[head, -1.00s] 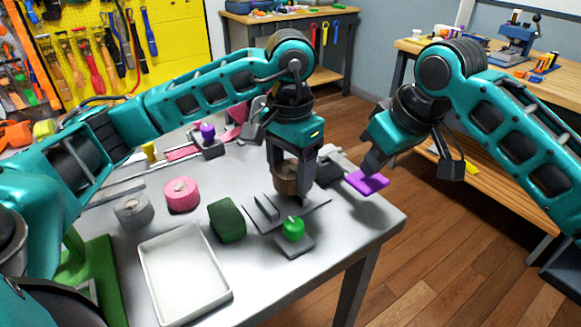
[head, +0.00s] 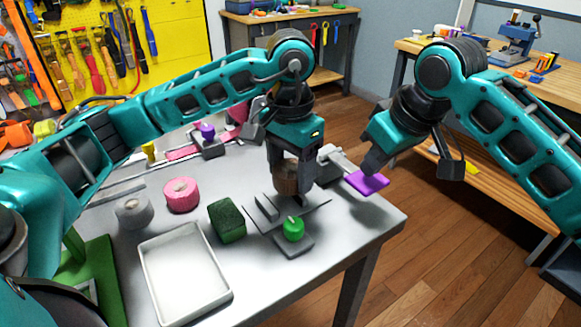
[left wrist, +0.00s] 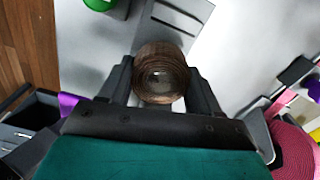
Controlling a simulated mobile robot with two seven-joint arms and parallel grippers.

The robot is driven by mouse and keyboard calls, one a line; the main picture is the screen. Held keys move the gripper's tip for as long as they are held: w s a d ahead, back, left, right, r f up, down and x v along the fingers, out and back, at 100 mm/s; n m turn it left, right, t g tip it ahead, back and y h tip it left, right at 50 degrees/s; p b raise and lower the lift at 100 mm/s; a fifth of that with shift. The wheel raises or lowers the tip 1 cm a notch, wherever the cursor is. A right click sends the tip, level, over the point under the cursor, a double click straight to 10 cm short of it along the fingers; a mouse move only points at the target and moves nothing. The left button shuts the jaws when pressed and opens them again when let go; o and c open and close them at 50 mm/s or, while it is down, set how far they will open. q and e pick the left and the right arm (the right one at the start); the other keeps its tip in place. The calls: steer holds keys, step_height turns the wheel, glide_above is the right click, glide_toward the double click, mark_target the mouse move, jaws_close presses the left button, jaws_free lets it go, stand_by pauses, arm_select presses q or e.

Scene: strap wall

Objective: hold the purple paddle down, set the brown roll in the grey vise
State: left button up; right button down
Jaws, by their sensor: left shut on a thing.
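The brown roll (head: 284,178) is between the fingers of my left gripper (head: 293,184), above the table; the left wrist view shows it end-on (left wrist: 160,74) between both fingers. A grey fixture with an upright plate (head: 267,207) and a green knob (head: 293,229) is just in front of the roll; it looks like the grey vise. Its slotted base (left wrist: 178,18) shows beyond the roll in the left wrist view. The purple paddle (head: 370,184) is at the table's right edge. My right gripper (head: 371,168) is at its upper edge; contact and finger opening are unclear.
A dark green block (head: 227,220), a white tray (head: 158,290), a pink roll (head: 181,195) and a grey roll (head: 134,211) stand to the left. A purple-knobbed fixture (head: 208,143) is at the back. The table's front right corner is clear.

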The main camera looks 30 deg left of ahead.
mark_target(374, 183)
steer(key=shift+f, duration=0.1)
stand_by(0.3)
arm_select(q)
steer(key=shift+f, duration=0.2)
arm_select(e)
steer(key=shift+d+f, duration=0.1)
steer(key=shift+f, duration=2.45)
arm_select(q)
steer(key=shift+r+p, duration=0.4)
steer(key=shift+r, duration=0.25)
arm_select(e)
steer(key=shift+f, duration=0.15)
arm_select(q)
steer(key=shift+f, duration=0.2)
steer(key=shift+f, duration=2.15)
steer(key=o, duration=1.1)
